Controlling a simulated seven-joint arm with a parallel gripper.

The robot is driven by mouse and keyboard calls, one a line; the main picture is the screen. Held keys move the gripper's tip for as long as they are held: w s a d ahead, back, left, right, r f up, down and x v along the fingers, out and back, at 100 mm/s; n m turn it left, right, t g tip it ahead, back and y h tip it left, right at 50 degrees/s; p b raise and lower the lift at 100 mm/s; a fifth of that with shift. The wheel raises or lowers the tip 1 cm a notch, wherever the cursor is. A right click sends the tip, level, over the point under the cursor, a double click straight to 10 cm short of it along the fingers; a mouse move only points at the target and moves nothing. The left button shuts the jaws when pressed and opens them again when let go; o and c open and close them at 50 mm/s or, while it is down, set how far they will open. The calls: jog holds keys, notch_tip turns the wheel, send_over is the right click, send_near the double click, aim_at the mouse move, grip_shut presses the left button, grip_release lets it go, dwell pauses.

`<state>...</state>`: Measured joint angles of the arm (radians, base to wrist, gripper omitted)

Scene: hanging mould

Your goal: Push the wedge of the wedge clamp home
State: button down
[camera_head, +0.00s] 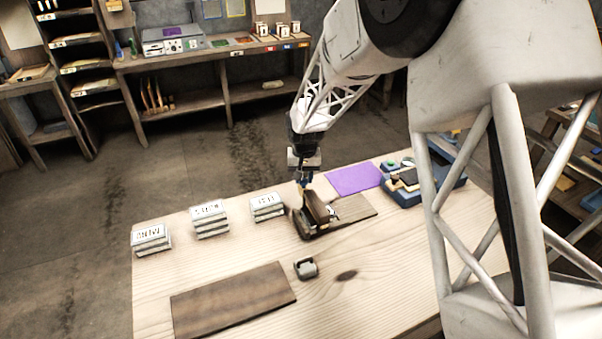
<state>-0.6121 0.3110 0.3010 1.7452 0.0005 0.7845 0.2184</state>
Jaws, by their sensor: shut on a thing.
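The wedge clamp (313,224) is a small dark and brown wooden assembly near the middle of the table, with a brown upright piece on it. My gripper (304,186) points down at the clamp's upper left end. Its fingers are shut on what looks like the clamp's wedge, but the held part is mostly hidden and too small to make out. I cannot tell how deep the wedge sits.
Three stacks of white labelled blocks (210,221) stand left of the clamp. A small grey roller-like object (306,268) and a brown board (233,300) lie in front. A purple sheet (353,179) and a blue tray (408,196) of items are at right. The table (375,265) is bare at front right.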

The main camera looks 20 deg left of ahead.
jog(key=shift+s+d+r, duration=0.1)
jog(key=shift+d+r, duration=0.05)
jog(key=c, duration=0.8)
grip_release()
jog(key=shift+r, duration=3.8)
jog(key=shift+d, duration=0.1)
